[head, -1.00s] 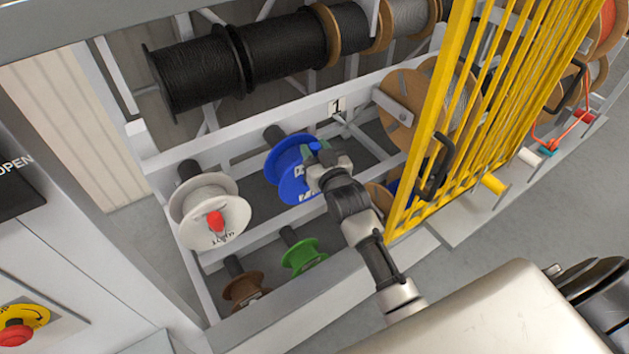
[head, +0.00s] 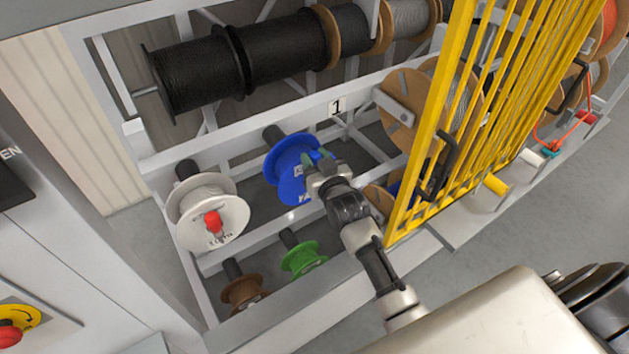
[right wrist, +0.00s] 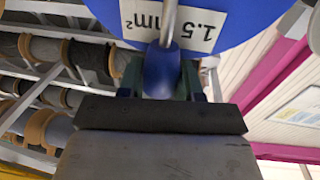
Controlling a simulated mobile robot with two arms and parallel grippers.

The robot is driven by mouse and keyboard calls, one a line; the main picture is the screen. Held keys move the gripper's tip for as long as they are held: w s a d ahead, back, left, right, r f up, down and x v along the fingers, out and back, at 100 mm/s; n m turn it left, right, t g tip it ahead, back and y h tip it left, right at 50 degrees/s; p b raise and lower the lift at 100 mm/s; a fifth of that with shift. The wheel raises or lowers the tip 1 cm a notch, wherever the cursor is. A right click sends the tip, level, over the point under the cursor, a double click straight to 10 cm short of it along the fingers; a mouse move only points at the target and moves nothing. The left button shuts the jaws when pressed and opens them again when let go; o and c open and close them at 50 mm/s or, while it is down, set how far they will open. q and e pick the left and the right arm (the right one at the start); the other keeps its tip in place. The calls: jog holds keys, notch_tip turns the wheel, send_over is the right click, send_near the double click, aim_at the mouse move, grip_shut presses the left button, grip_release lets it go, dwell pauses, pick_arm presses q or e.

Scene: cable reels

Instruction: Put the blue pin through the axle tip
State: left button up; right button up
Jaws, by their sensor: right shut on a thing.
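The blue reel (head: 287,180) hangs on its axle in the rack, and its labelled face fills the top of the right wrist view (right wrist: 240,18). My right gripper (head: 317,160) is in front of this reel's face. In the right wrist view, its green fingers are shut on the blue handle of the pin (right wrist: 161,72). A thin metal shaft runs from the handle toward the reel. The far end of the shaft and the axle tip are hidden, so I cannot tell whether the pin is in the axle. My left gripper is not in view.
A white reel (head: 188,220) with a red pin (head: 213,222) hangs to the left. Green (head: 300,262) and brown (head: 240,292) reels sit below. A yellow barred guard (head: 440,150) stands close on the right of my right arm. Black cable drums (head: 195,75) fill the upper rack.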

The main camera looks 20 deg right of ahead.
jog(key=shift+f+b, duration=1.2)
jog(key=shift+f, duration=0.65)
jog(key=o, duration=1.1)
jog(key=shift+c, duration=0.2)
jog(key=s+b, duration=0.2)
jog(key=s, duration=0.9)
jog(key=shift+b, duration=0.3)
